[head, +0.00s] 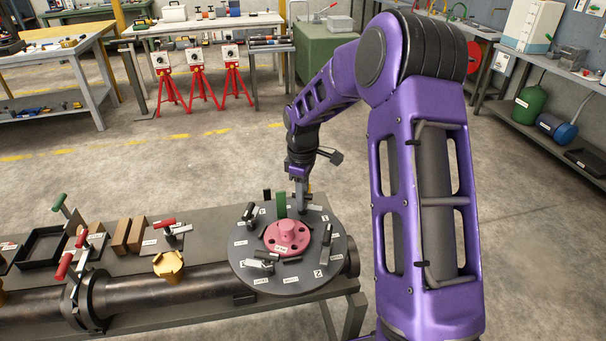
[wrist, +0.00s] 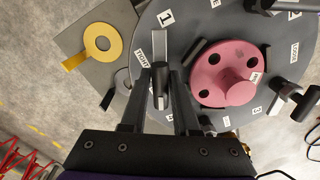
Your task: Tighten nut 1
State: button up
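In the wrist view a lever-like nut with a light grey bar and a dark end (wrist: 160,88) lies between the two fingers of my gripper (wrist: 163,75). A label "1" (wrist: 166,17) is just beyond it, and a "TIGHT" label (wrist: 142,57) is beside its left. The fingers stand apart on either side of the nut; I cannot tell whether either touches it. The nut is on a grey round flange (wrist: 210,22) around a pink hub (wrist: 205,72).
Other lever nuts stand around the flange, at the right (head: 327,235) and near side (head: 262,263). A green upright piece (head: 281,204) stands close left of my gripper. The bench left holds wooden blocks (head: 128,235) and a yellow fitting (head: 169,265).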

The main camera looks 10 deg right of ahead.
jog(key=m, duration=0.6)
jog(key=shift+r, duration=0.15)
jog(key=m+b, duration=0.1)
jog(key=m, duration=0.8)
jog(key=shift+b, duration=0.3)
jog(key=m, duration=0.5)
jog(key=shift+m+p, duration=0.3)
jog(key=shift+m, duration=0.1)
jog(key=shift+n, duration=1.4)
notch_tip(320, 180, up, 7)
jog(key=shift+r+p, duration=0.1)
jog(key=shift+p, duration=0.4)
